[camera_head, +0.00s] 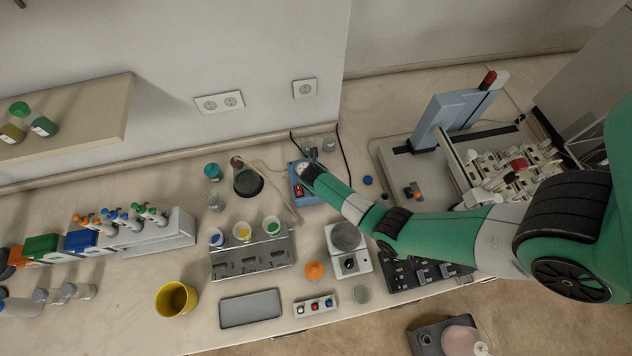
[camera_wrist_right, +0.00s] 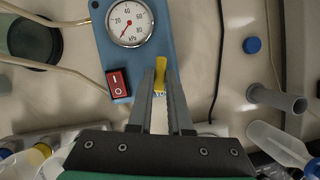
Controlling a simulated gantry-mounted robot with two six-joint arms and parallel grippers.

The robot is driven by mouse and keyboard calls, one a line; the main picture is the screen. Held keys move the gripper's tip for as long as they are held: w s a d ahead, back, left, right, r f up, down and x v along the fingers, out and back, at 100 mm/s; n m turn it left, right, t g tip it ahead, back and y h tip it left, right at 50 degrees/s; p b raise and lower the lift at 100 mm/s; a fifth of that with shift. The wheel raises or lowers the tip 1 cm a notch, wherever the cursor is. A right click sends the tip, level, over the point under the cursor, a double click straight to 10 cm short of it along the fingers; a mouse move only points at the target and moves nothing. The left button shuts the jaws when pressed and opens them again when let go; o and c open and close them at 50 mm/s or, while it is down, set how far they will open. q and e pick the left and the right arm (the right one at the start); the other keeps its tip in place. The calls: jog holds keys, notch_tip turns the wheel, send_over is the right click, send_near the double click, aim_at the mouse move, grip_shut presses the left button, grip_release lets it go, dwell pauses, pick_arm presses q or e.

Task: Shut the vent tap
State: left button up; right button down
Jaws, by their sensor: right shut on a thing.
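The blue pump box (camera_head: 309,197) stands near the wall in the head view. In the right wrist view the box (camera_wrist_right: 101,42) carries a round dial gauge (camera_wrist_right: 130,22) marked kPa with a red needle, and a red rocker switch (camera_wrist_right: 118,83). A yellow tap handle (camera_wrist_right: 161,69) sits at the box's lower right, lengthwise between the fingers of my right gripper (camera_wrist_right: 161,75). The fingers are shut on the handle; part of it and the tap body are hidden. In the head view my right gripper (camera_head: 306,172) is over the box. My left gripper is out of view.
A dark-based flask (camera_head: 248,182) with a tube stands left of the box. A blue cap (camera_head: 367,180) lies to its right. A balance (camera_head: 348,240) and a rack of cups (camera_head: 252,258) are in front. A black cable runs beside the box.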

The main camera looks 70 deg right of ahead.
jog(key=shift+m, duration=0.4)
jog(key=m, duration=0.1)
jog(key=m+g+b, duration=0.1)
jog(key=shift+w+m, duration=0.2)
jog(key=shift+m, duration=0.1)
jog(key=m+b, duration=0.1)
jog(key=m+g+b, duration=0.1)
jog(key=m, duration=0.1)
jog(key=shift+w+f+m+g, duration=0.15)
jog(key=shift+w+m+g, duration=0.05)
jog(key=shift+m+g, duration=0.1)
jog(key=m+g+b, duration=0.1)
jog(key=m+b, duration=0.1)
jog(key=m+y+b, duration=0.1)
jog(key=m+b, duration=0.1)
jog(key=m, duration=0.1)
jog(key=shift+w+d+f+g, duration=0.1)
jog(key=shift+w+g, duration=0.05)
jog(key=shift+g, duration=0.25)
jog(key=shift+d+m+g+y+b, duration=0.1)
jog(key=shift+m+g+y+b, duration=0.25)
jog(key=shift+m+b, duration=1.05)
jog(key=shift+r, duration=0.2)
jog(key=c, duration=0.8)
grip_release()
jog(key=shift+c, duration=0.2)
